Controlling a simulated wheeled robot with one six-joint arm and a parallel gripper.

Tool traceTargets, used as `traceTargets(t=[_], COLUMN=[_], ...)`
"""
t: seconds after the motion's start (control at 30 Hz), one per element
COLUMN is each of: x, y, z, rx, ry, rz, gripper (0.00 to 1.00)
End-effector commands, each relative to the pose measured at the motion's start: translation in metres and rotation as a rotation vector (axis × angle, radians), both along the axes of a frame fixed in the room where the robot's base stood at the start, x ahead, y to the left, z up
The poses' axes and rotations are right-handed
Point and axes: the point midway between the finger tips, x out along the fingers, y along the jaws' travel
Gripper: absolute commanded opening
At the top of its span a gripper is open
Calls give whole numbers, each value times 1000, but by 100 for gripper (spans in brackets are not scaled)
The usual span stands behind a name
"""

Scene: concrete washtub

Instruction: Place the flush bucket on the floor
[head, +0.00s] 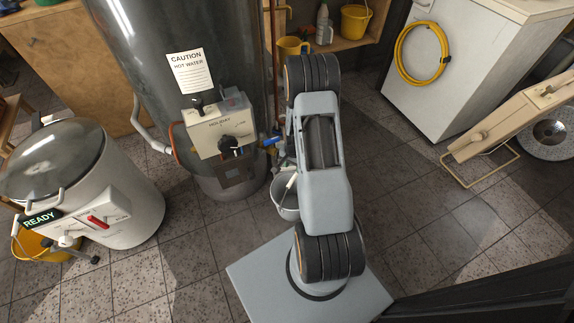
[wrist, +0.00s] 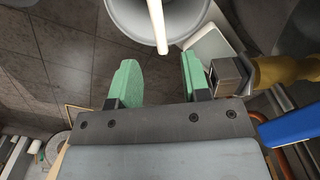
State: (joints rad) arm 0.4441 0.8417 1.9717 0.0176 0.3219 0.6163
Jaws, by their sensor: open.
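A pale grey bucket (head: 285,201), which I take as the flush bucket, is below the tank's valve, partly hidden behind my arm in the head view. In the wrist view the bucket (wrist: 128,18) is at the top edge, cut off, with its white handle bar (wrist: 157,24) across the opening. I cannot tell whether its base touches the floor. My gripper (wrist: 158,76) is open and empty, its two green fingers apart just short of the bucket and handle. The gripper is hidden in the head view. The tiled floor (head: 205,245) shows around the tank.
A brass valve (wrist: 285,70) with a blue lever (wrist: 290,128) is close right of my gripper. The tall tank (head: 190,40) carries a control box (head: 215,128). A lidded pot (head: 130,210) stands left, a white cabinet (head: 440,60) right.

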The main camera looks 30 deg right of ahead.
Motion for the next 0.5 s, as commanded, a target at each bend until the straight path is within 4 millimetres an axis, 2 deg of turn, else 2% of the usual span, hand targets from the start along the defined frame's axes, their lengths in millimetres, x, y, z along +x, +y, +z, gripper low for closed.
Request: traceTargets(t=[0.17,0.27,0.3,0.4,0.5], x=[14,14,10,-5,-28], y=[24,50,62,92,118], z=[71,128,151,202,243], rx=[-20,-36,-44,-61,-78], ry=[-41,-71,-83,-111,-137], rz=[153,300,363,519,664], gripper=[43,43,43,43,43])
